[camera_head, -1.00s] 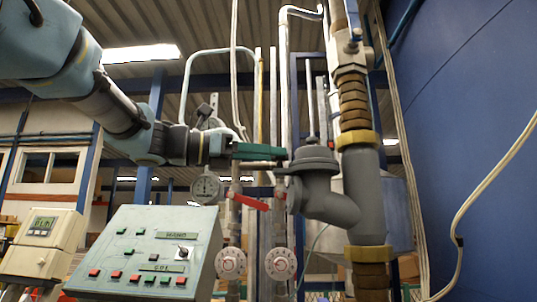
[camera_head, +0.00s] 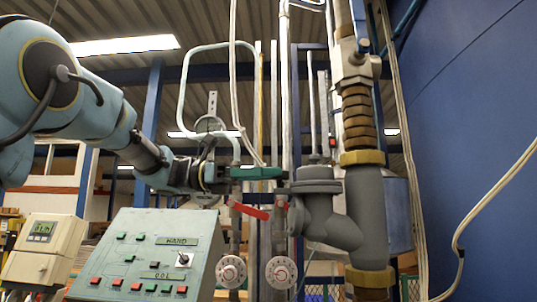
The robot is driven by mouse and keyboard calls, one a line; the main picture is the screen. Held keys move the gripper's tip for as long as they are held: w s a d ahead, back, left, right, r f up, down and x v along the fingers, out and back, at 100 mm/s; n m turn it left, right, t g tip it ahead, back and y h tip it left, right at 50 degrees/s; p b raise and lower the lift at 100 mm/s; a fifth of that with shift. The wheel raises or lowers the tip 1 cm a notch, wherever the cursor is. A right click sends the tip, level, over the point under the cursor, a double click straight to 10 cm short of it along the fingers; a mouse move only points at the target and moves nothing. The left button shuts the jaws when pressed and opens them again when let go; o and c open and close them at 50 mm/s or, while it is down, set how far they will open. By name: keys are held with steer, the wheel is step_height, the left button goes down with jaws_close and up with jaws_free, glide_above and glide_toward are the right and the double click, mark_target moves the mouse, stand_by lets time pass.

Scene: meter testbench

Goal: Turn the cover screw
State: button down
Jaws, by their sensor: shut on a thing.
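The grey pipe fitting (camera_head: 330,222) with a round flanged cover (camera_head: 317,178) stands right of centre, joined to the vertical pipe.
A control panel (camera_head: 150,225) with buttons stands below my arm, next to a beige meter box (camera_head: 45,250). A red valve handle (camera_head: 250,211) sits just below the gripper. Two round dials (camera_head: 281,272) are lower down. A blue wall (camera_head: 460,130) closes the right side.

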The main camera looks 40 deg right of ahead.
steer(key=shift+w+d+m+g+y+p, duration=0.25)
steer(key=shift+m+g+y+p, duration=0.6)
steer(key=shift+m+y, duration=0.95)
steer(key=shift+d+m+g+y+p, duration=0.35)
steer(key=shift+m+g+y+p, duration=0.55)
steer(key=shift+y, duration=1.5)
steer(key=shift+w+d+m+g+y+p, duration=0.25)
steer(key=shift+m+g+y+p, duration=0.5)
steer(key=shift+m+y, duration=1.2)
steer(key=shift+s+d+m+t+y, duration=0.15)
steer(key=shift+m+t+y, duration=0.15)
steer(key=shift+y, duration=0.65)
steer(key=shift+c, duration=2.2)
jaws_free()
steer(key=shift+s+a+n+h, duration=0.1)
steer(key=shift+a+n+h, duration=0.05)
steer(key=shift+n+h, duration=0.55)
steer(key=shift+a+n+h, duration=0.1)
steer(key=shift+n+h, duration=0.25)
steer(key=shift+h, duration=0.55)
steer(key=w+a+n+t+h+b, duration=0.2)
steer(key=a+n+t+h+b, duration=1)
steer(key=h+b, duration=0.4)
steer(key=shift+a+n, duration=0.2)
steer(key=shift+n, duration=0.6)
